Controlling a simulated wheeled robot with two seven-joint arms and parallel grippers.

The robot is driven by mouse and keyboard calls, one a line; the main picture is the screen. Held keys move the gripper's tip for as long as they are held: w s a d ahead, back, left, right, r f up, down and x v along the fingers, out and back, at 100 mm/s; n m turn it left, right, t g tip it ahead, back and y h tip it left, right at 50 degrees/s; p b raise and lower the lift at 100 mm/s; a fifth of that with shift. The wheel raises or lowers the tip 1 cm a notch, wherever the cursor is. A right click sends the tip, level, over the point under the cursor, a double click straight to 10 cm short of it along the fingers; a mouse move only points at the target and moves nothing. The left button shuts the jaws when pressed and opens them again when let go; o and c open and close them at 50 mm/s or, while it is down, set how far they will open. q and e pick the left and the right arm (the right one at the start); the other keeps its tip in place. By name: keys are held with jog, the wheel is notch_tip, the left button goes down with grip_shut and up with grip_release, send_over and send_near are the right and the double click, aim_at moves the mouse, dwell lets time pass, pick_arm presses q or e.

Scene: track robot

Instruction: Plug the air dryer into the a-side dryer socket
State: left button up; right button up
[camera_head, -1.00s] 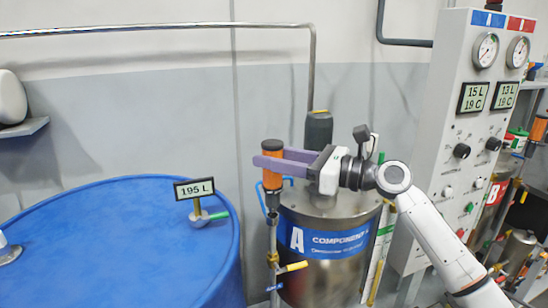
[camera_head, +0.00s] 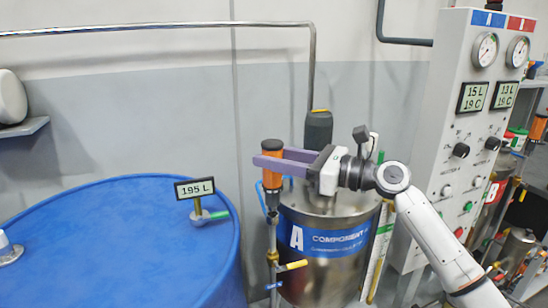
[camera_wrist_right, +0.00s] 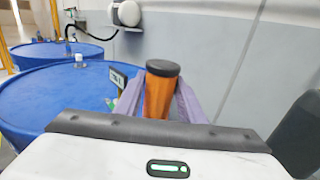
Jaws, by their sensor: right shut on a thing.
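The air dryer (camera_head: 272,175) is an orange cylinder with a dark cap. In the head view it stands upright over a thin vertical pipe (camera_head: 273,240) at the left front of the steel component A tank (camera_head: 330,272). My right gripper (camera_head: 270,163) reaches in from the right, its purple fingers shut on the dryer. In the right wrist view the dryer (camera_wrist_right: 159,95) sits between both fingers. Its lower end is close to the pipe top, where a blue hose shows. I cannot tell whether it is seated there. My left gripper is not in view.
A blue drum (camera_head: 120,240) with a 195 L display (camera_head: 194,188) stands at the left. A dark cylinder (camera_head: 318,130) rises behind the tank. The gauge panel (camera_head: 470,130) stands at the right.

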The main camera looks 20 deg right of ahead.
jog(key=shift+f+b, duration=0.65)
jog(key=shift+f, duration=0.85)
jog(key=o, duration=1.2)
jog(key=b+v, duration=0.1)
jog(key=v, duration=0.9)
jog(key=shift+s+d+b, duration=0.1)
jog(key=shift+s+b, duration=0.05)
jog(key=shift+b, duration=0.25)
